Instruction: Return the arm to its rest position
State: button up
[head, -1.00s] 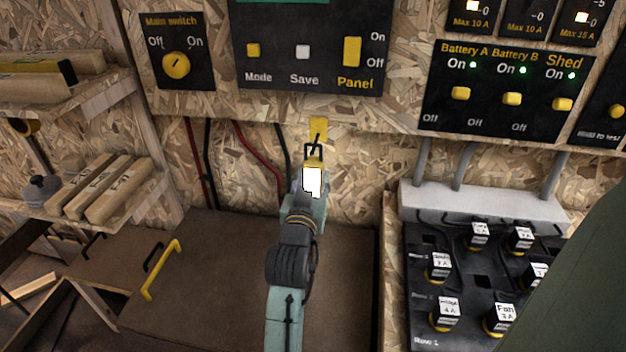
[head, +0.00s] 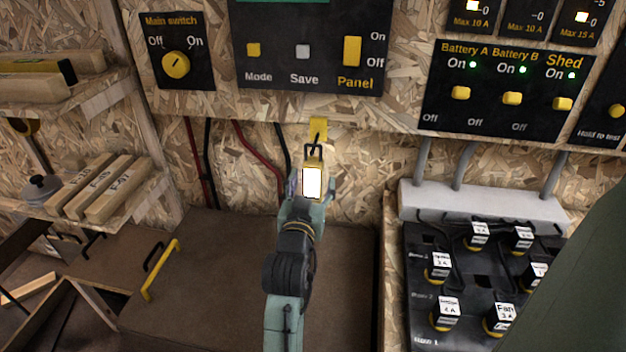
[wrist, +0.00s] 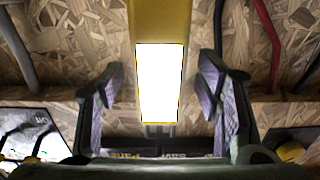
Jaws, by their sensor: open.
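My gripper (head: 306,192) is in the middle of the head view, below the switch panel. A small yellow lamp (head: 313,183) with a glowing white face hangs there by a black loop from a yellow hook (head: 318,129) on the board wall. In the wrist view, the lamp's white face (wrist: 159,85) lies between my two spread fingers (wrist: 160,100), with gaps on both sides. My gripper is open and holds nothing. Part of the lamp's lower end is hard to make out in the head view.
A brown worktop (head: 215,255) lies under the arm, with a yellow handle (head: 160,270) at left. Shelves with wooden blocks (head: 100,187) stand at left. A black fuse board (head: 470,290) is at right. Cables (head: 262,155) run down the wall behind the gripper.

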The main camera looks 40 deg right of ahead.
jog(key=v, duration=0.5)
jog(key=shift+s+a, duration=0.25)
jog(key=shift+a, duration=0.1)
